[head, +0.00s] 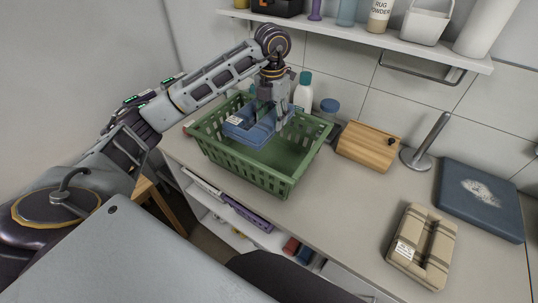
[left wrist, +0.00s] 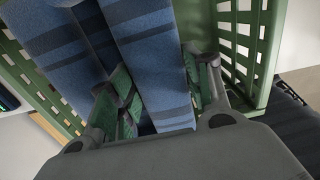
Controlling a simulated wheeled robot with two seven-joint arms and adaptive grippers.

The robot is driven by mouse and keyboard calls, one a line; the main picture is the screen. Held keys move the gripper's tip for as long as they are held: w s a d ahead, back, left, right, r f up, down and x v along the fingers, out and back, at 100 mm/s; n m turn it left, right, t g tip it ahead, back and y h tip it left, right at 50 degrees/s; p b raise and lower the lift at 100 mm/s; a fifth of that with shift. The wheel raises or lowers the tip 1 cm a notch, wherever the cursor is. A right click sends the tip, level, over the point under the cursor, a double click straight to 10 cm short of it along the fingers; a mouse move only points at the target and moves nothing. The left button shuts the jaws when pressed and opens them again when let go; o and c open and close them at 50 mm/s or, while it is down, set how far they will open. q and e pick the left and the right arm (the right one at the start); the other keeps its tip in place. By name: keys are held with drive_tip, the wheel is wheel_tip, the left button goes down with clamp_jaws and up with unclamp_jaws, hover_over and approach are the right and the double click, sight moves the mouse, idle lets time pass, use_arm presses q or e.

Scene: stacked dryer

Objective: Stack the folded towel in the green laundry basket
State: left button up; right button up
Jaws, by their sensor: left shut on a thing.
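The green laundry basket (head: 272,181) stands on the counter near its left end. A blue folded towel (head: 243,128) with darker stripes and a white label is in the upper left part of the basket. My left gripper (head: 268,122) reaches down from above and is shut on this towel. In the left wrist view the towel (left wrist: 155,65) shows between the green-padded fingers, with the basket wall (left wrist: 240,40) beside it. Whether the towel touches the basket floor is hard to tell. A beige plaid folded towel (head: 424,246) with a label lies on the counter at the right. My right gripper is not in view.
A wooden box (head: 368,146), a metal stand (head: 425,146) and a dark blue flat item (head: 481,199) lie right of the basket. Bottles (head: 303,92) stand behind it. A wall shelf (head: 400,48) with containers hangs above. The counter between basket and plaid towel is clear.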

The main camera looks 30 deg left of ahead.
use_arm(q)
wheel_tip(320, 180, down, 12)
drive_tip(key=shift+r+p, duration=0.15)
drive_tip(key=shift+p, duration=0.7)
drive_tip(key=shift+f, duration=0.4)
drive_tip(key=shift+f+p, duration=0.35)
drive_tip(key=shift+f, duration=1.6)
drive_tip(key=o, duration=0.7)
drive_tip(key=shift+f, duration=0.15)
drive_tip(key=o, duration=0.5)
